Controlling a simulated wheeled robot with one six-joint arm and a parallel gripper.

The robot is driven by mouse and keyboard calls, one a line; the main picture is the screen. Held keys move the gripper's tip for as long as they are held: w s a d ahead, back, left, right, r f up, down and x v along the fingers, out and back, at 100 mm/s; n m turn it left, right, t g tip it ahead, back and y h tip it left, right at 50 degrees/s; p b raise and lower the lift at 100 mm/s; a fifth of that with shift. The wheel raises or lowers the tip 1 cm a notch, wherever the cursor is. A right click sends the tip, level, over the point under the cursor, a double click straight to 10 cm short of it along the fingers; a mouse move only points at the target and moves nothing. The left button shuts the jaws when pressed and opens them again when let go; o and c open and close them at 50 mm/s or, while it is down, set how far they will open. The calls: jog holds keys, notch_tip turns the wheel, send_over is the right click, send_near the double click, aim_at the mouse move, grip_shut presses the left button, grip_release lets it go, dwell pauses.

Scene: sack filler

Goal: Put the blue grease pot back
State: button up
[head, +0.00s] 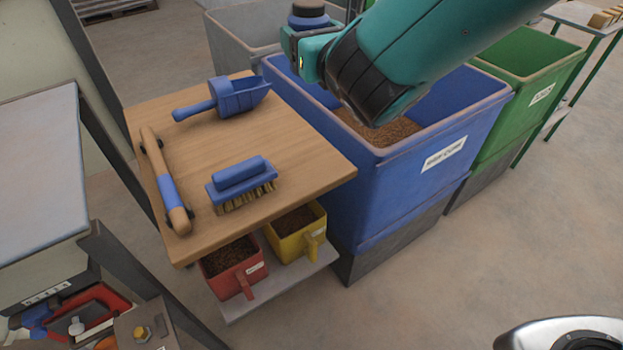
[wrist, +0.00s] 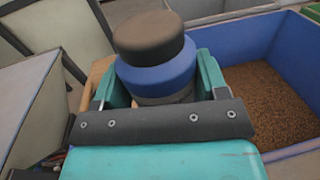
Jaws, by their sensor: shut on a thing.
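The blue grease pot (head: 308,21) shows at the top of the head view as a blue round body with a dark lid. It also shows upright in the wrist view (wrist: 158,73), with its lower part hidden by my gripper. My gripper (head: 304,38) is shut on the pot, with one teal finger on each side of it in the wrist view. It holds the pot up near the left back part of the blue bin (head: 430,181). What lies directly under the pot is hidden by my gripper.
A wooden table (head: 300,163) carries a blue scoop (head: 232,98), a blue brush (head: 240,183) and a wooden-handled tool (head: 167,183). Red (head: 232,268) and yellow (head: 297,233) jugs stand on a shelf below. A green bin (head: 520,75) stands at right. Floor in front is clear.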

notch_tip(320, 180, down, 21)
jog(key=b, duration=1.3)
jog(key=shift+r, duration=0.3)
jog(key=o, duration=1.1)
jog(key=shift+f, duration=0.2)
